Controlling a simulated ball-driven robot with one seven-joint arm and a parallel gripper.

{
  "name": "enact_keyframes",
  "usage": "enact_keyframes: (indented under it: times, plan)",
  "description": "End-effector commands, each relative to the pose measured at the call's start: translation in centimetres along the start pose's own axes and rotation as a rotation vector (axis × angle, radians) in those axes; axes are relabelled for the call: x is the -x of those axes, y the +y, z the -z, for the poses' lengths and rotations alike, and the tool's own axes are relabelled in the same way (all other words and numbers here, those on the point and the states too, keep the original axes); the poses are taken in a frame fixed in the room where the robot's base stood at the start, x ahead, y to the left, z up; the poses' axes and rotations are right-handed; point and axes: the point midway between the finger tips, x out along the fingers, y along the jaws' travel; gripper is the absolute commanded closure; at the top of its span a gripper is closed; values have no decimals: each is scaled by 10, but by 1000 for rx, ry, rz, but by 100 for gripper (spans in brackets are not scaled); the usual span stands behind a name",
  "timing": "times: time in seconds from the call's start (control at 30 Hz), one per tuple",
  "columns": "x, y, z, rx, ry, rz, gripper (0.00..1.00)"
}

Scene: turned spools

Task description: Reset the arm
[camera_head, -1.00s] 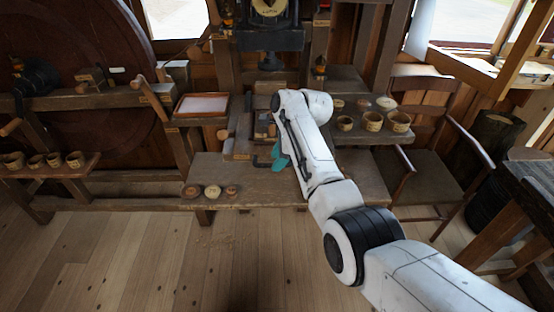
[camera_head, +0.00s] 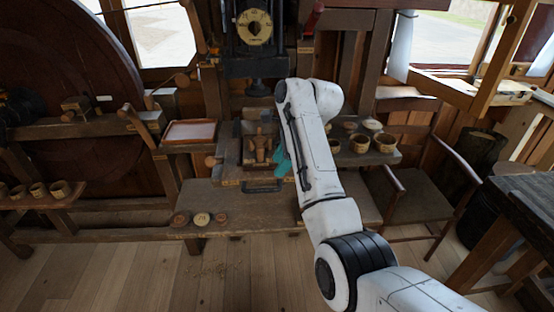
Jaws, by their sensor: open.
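My white arm rises from the lower right to its bend in front of the bench. Of my gripper, only a small teal part (camera_head: 283,164) shows, just left of the forearm and in front of the wooden block on the bench. The fingertips are mostly hidden behind the forearm, so I see nothing held in it. The gripper is open.
A low wooden bench (camera_head: 235,210) carries small round pieces (camera_head: 201,219) at its front left. A shallow tray (camera_head: 190,132) stands left of the arm. Turned wooden cups (camera_head: 359,143) sit on a shelf to the right, near an armchair (camera_head: 423,196).

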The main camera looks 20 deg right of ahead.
Motion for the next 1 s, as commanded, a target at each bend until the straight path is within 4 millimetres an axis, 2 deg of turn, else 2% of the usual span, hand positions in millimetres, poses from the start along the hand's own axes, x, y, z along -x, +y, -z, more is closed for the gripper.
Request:
enact_keyframes:
  times: [0.23,0.37,0.47,0.7,0.83,1.0]
  plan:
    - [-4,4,4,12,5,-2,58]
    - [-25,25,23,95,33,-9,58]
    - [-50,56,48,220,69,-22,58]
    - [-95,152,108,583,156,-77,58]
    - [-108,209,136,785,190,-123,58]
    - [-112,286,164,1051,218,-194,58]
